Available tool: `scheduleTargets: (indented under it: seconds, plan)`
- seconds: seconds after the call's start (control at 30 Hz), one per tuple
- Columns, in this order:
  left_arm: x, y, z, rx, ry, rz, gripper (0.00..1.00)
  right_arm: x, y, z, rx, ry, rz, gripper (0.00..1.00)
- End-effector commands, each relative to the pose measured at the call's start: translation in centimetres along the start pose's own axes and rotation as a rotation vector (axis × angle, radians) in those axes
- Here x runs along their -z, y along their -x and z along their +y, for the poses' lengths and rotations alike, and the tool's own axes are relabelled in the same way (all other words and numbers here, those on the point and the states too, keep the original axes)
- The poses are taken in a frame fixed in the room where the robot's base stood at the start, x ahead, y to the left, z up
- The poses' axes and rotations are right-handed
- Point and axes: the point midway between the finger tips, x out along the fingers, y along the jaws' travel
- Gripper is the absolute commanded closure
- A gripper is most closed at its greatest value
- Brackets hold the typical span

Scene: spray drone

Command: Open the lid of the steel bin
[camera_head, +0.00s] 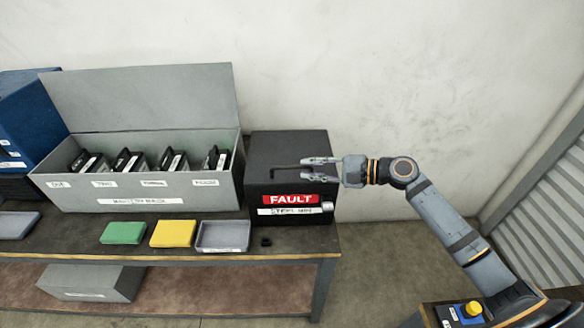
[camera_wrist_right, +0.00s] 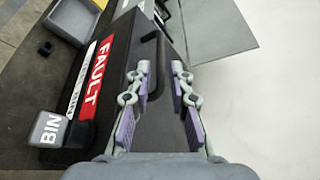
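The steel bin appears to be the dark box (camera_head: 290,150) marked with a red FAULT label, at the right end of the bench. Its top looks shut. A black bar handle (camera_head: 278,172) lies on the top; it also shows in the right wrist view (camera_wrist_right: 154,75). A grey block marked BIN (camera_wrist_right: 48,130) sits at the bin's front side. My right gripper (camera_head: 308,168) is open over the bin's top, coming from the right. In the wrist view its fingers (camera_wrist_right: 159,72) are apart, with the handle's end between or just below them; contact cannot be told. My left gripper is not in view.
A grey case (camera_head: 145,197) with a raised lid holds several dark units left of the bin. Green (camera_head: 123,233) and yellow (camera_head: 172,234) blocks, a grey tray (camera_head: 222,237) and a small black piece (camera_head: 266,242) lie in front. The wall stands behind; the bin's right side is free.

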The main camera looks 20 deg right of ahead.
Motion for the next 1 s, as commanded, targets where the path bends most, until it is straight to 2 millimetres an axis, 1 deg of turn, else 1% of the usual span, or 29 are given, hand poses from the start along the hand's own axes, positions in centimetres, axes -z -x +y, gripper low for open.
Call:
scheduleTargets:
  seconds: [0.03, 0.2, 0.4, 0.53, 0.73, 0.77, 0.9, 1.0]
  plan:
    - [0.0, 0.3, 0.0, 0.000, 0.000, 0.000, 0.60, -0.2, -0.9, -0.3, 0.006, -0.003, -0.004, 0.79]
    - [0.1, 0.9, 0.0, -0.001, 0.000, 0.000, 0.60, -0.3, -3.5, -0.3, 0.003, -0.003, -0.004, 0.79]
    - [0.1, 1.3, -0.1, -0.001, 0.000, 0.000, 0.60, -0.1, -5.3, -0.1, 0.001, -0.001, 0.000, 0.79]
    - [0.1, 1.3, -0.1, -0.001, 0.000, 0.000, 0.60, -0.1, -5.7, 0.0, -0.001, 0.000, 0.001, 0.79]
    - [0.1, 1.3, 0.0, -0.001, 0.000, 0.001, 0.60, 0.0, -5.7, 0.0, -0.002, 0.001, 0.001, 0.79]
    - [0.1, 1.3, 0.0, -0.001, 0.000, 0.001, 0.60, 0.0, -5.7, 0.0, -0.002, 0.001, 0.001, 0.82]
    - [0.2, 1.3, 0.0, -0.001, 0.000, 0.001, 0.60, 0.0, -5.7, 0.0, -0.002, 0.001, 0.001, 1.00]
    - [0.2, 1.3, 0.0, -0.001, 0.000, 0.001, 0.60, 0.0, -5.7, 0.0, -0.002, 0.000, 0.001, 1.00]
